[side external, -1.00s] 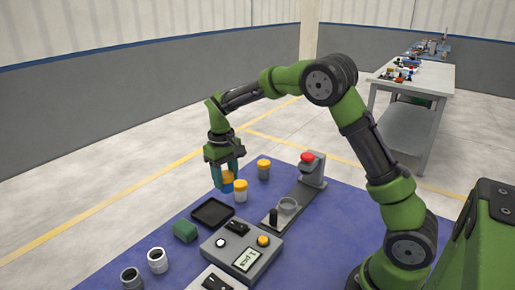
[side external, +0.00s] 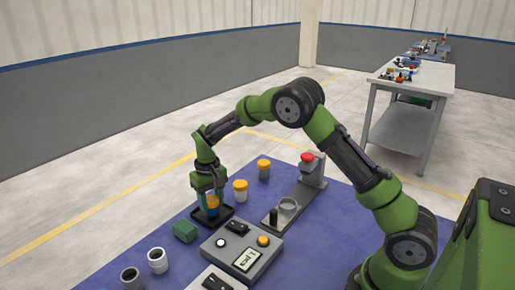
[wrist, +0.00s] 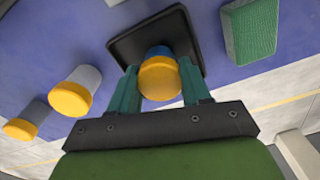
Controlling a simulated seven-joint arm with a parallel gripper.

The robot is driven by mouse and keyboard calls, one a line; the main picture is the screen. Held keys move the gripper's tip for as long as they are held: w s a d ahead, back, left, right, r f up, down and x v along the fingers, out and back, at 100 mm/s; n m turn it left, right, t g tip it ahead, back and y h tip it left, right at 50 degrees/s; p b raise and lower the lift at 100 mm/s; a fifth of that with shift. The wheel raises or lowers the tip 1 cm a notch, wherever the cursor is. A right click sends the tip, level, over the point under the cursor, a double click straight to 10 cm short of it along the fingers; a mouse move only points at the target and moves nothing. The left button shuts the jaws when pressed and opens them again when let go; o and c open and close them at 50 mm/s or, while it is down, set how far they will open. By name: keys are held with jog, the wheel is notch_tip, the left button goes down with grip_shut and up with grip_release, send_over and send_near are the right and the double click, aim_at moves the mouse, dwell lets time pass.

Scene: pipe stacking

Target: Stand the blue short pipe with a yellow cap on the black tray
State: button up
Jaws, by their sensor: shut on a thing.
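The blue short pipe with a yellow cap (side external: 212,203) is upright between the fingers of my gripper (side external: 208,199). In the wrist view the yellow cap (wrist: 160,80) faces the camera, with a band of blue pipe (wrist: 158,51) beyond it. My gripper (wrist: 160,90) is shut on it, one teal finger on each side. The black tray (side external: 226,222) is directly beneath; it also shows behind the pipe in the wrist view (wrist: 126,46). The pipe's lower end is partly hidden, so I cannot tell whether it touches the tray.
A control box (side external: 240,250) is in front. Open white (side external: 157,261) and grey (side external: 131,279) pipes stand front left.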

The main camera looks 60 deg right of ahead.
jog(key=shift+f, duration=0.2)
jog(key=o, duration=1.1)
jog(key=shift+o, duration=0.2)
